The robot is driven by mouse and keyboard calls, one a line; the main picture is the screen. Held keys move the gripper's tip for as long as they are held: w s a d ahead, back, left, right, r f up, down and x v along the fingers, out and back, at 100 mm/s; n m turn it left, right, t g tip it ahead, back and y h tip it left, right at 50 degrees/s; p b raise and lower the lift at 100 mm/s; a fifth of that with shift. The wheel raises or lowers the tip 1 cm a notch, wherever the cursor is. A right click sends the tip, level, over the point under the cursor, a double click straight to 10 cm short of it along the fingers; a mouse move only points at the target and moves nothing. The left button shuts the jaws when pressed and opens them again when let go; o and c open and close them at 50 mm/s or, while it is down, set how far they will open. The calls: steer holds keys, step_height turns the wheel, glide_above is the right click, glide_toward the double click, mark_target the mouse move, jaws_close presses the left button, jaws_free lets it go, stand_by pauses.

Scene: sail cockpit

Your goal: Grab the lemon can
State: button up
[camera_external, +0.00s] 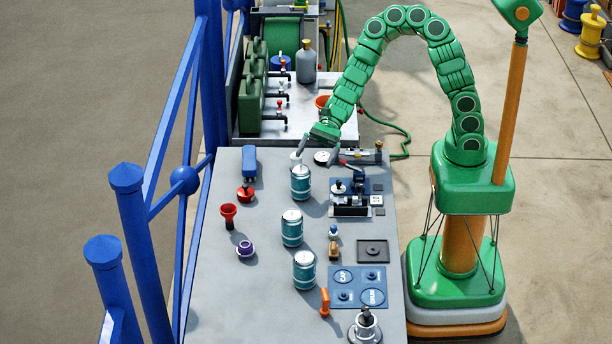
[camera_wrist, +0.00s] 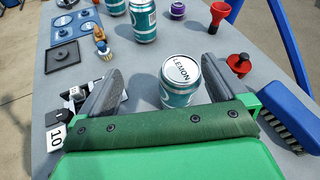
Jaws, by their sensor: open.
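The lemon can (camera_wrist: 180,94) is a teal can with a white top reading "LEMON". It stands upright on the grey table and shows between my fingers in the wrist view, nearer the right finger. In the external view the lemon can (camera_external: 300,186) is the farthest of three similar cans, just below my gripper (camera_external: 314,159). My gripper (camera_wrist: 162,66) is open and empty, angled down toward the can. I cannot tell how far the fingertips reach around it. The other two cans, one in the middle (camera_external: 292,230) and one nearer (camera_external: 304,272), stand upright in a line.
A blue brush (camera_wrist: 280,112) and a red knob (camera_wrist: 239,64) lie right of the can in the wrist view. A small black-and-white device (camera_external: 351,203) stands right of it in the external view. A red funnel (camera_external: 229,214) and purple cup (camera_external: 245,248) stand left.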

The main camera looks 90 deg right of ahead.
mark_target(295, 184)
steer(key=shift+w+a+f+m+t+h, duration=0.15)
steer(key=shift+w+a+f+m, duration=0.3)
steer(key=shift+w+a+f, duration=0.6)
steer(key=shift+w+a+f+m+t+h, duration=0.1)
steer(key=shift+w+a+f+m, duration=0.55)
steer(key=shift+f, duration=0.7)
steer(key=shift+w+a+f+m+t+h, duration=0.15)
steer(key=shift+w+a+f+m, duration=0.3)
steer(key=shift+w+f, duration=0.7)
steer(key=shift+s+a, duration=0.1)
steer(key=c, duration=1.3)
steer(key=shift+r, duration=0.1)
